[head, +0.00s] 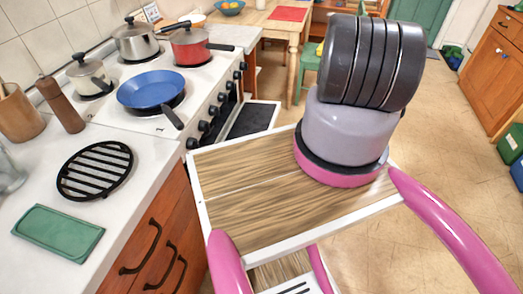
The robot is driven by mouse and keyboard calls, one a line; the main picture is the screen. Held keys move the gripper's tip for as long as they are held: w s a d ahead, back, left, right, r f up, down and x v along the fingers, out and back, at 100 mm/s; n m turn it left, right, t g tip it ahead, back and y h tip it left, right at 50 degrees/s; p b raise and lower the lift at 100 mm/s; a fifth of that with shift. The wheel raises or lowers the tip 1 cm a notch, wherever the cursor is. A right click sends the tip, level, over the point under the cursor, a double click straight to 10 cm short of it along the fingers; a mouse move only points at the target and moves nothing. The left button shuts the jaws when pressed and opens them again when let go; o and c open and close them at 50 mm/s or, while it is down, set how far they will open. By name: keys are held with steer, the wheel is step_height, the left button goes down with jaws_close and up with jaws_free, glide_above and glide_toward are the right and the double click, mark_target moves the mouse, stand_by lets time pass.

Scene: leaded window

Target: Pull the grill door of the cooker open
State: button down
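The white cooker (150,112) stands at the left, with its front facing right and a row of black knobs (213,110) along it. A dark panel with a white border (252,119) juts out from the cooker's front, below the knobs. It looks like a door folded down flat; I cannot tell whether it is the grill door. Its near part is hidden behind my wooden-topped body. My grey and pink arm rises at the right of centre. My gripper is not in view.
A blue pan (152,89), a red pan (190,46) and steel pots (135,41) stand on the hob. A wooden table (262,22) stands behind.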

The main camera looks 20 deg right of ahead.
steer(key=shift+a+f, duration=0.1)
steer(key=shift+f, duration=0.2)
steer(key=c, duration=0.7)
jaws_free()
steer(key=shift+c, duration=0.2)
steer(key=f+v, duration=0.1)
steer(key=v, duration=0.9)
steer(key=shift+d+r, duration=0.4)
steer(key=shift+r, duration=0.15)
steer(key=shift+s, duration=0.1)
